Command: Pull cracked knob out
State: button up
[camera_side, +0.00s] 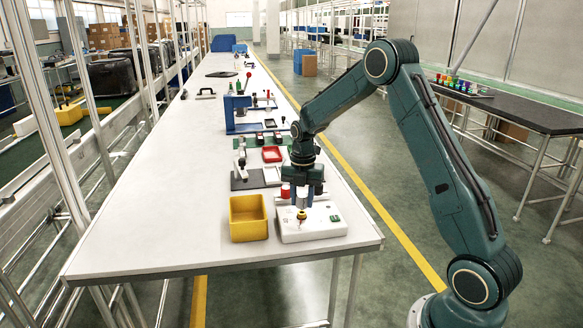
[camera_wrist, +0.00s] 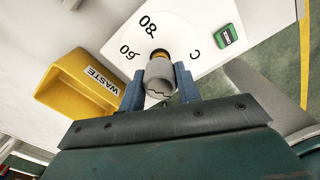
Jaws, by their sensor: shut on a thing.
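The grey knob (camera_wrist: 159,72), with a dark zigzag crack on its face, sits between the blue fingers of my gripper (camera_wrist: 158,84). In the side view my gripper (camera_side: 302,199) points down over the white dial unit (camera_side: 318,229), shut on the knob. A brass-coloured part (camera_wrist: 160,53) shows at the knob's lower end; whether the knob is still seated on it, I cannot tell.
A red part (camera_side: 286,191) stands just behind my gripper, partly hidden. A red tray (camera_side: 271,154) and a blue stand (camera_side: 237,115) are farther back on the white table (camera_side: 150,238). The table left of the bin is clear.

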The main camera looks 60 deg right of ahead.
jog(key=shift+r, duration=0.25)
jog(key=shift+r, duration=0.4)
jog(key=shift+r, duration=0.3)
jog(key=shift+r, duration=0.35)
jog(key=shift+r, duration=0.25)
jog(key=shift+r, duration=1.4)
